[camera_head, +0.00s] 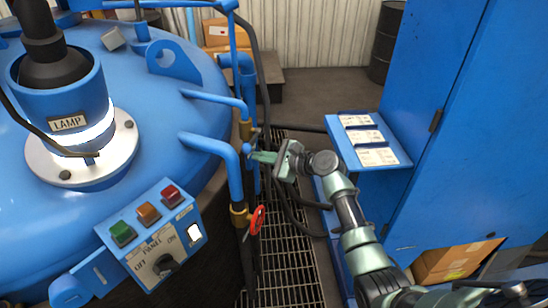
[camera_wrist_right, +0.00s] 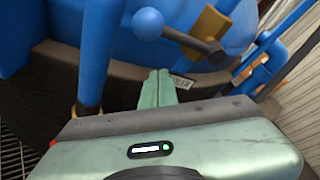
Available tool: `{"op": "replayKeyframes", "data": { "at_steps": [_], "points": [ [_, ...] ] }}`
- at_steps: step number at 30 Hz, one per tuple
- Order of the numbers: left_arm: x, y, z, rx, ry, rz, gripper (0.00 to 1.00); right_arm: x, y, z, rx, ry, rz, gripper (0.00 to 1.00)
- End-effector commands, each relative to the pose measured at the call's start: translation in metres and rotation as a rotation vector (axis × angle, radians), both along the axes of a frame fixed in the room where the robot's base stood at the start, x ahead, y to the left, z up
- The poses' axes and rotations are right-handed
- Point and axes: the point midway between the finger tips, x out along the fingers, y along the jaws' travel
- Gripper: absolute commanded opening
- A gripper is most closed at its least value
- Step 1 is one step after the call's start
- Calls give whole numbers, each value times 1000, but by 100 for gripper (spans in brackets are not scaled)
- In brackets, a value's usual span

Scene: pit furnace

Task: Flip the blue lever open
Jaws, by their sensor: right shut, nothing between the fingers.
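The blue lever shows in the right wrist view as a blue ball knob (camera_wrist_right: 147,23) on a short dark rod, joined to a brass valve body (camera_wrist_right: 208,25). In the head view the knob (camera_head: 247,148) is small, beside the blue pipes. My right gripper (camera_head: 254,157) reaches in from the right and points at the lever. Its green fingers (camera_wrist_right: 158,78) are shut and empty, just short of the lever in the wrist view. I cannot tell whether they touch it. My left gripper is not in view.
The blue furnace lid (camera_head: 150,90) and a panel (camera_head: 152,240) with coloured buttons fill the left. A red valve handle (camera_head: 257,220) is below the lever. A blue shelf (camera_head: 345,150) with papers and a blue cabinet (camera_head: 440,120) stand right. Grating (camera_head: 285,265) covers the floor between.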

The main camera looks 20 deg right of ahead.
Motion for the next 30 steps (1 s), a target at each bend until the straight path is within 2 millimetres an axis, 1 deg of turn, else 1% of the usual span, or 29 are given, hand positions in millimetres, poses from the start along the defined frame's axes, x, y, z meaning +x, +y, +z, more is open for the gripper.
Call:
{"op": "replayKeyframes", "data": {
  "at_steps": [1, 7, 23, 30],
  "points": [
    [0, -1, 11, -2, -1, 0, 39, -5, 4, 14, 1, -2, 1, 0],
    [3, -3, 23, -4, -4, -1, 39, -13, 13, 31, -1, -2, 0, 0],
    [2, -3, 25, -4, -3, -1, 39, -16, 15, 34, 2, 1, -1, 0],
    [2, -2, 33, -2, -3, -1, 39, -10, 14, 39, 34, 34, -1, 0]
  ]
}}
